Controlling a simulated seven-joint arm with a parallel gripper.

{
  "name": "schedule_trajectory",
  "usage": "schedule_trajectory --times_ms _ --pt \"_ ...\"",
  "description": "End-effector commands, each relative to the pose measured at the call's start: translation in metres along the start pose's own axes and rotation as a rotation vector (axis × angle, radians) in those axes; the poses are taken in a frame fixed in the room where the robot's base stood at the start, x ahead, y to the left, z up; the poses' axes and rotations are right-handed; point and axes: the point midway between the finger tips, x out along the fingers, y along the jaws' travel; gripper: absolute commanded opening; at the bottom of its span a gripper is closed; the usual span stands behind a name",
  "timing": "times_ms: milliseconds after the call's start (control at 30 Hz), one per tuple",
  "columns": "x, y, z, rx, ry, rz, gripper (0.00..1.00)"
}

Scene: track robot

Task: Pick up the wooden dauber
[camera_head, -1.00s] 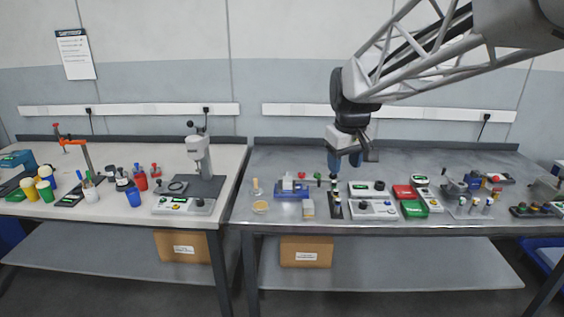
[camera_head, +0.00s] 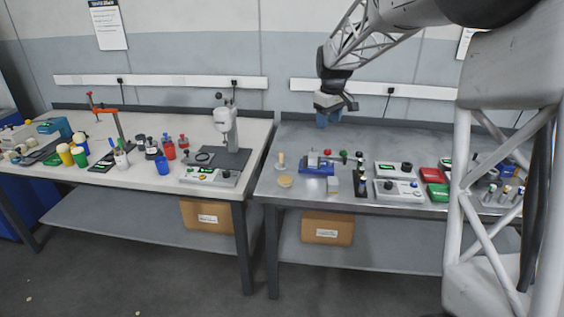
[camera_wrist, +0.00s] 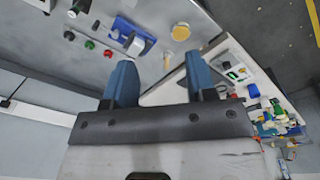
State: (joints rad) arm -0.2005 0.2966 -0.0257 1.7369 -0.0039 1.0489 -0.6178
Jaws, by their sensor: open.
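The wooden dauber (camera_head: 281,160) appears to be the small pale wooden piece standing upright near the left end of the steel table, behind a round tan disc (camera_head: 285,181). In the wrist view a small wooden piece (camera_wrist: 168,60), likely the dauber, shows just beyond and between my fingers, with the tan disc (camera_wrist: 181,31) above it. My gripper (camera_head: 328,119) has blue fingers and hangs above the back of the steel table, right of the dauber and well apart from it. It also shows in the wrist view (camera_wrist: 159,78), open and empty.
A blue vise (camera_head: 317,165) stands right of the dauber, with red and green knobs behind it. A grey control box (camera_head: 398,190) sits farther right. The white table (camera_head: 185,129) with a grey press (camera_head: 228,125) is at left. The back of the steel table is clear.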

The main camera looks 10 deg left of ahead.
Motion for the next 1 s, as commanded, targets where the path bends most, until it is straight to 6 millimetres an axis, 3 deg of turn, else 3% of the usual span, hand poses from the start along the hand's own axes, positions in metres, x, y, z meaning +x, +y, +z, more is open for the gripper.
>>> schedule_trajectory --times_ms 567,1000 --pt "0.085 0.027 -0.125 -0.208 -0.025 -0.028 0.51" --pt "0.166 0.032 -0.212 -0.368 -0.043 -0.050 0.51"
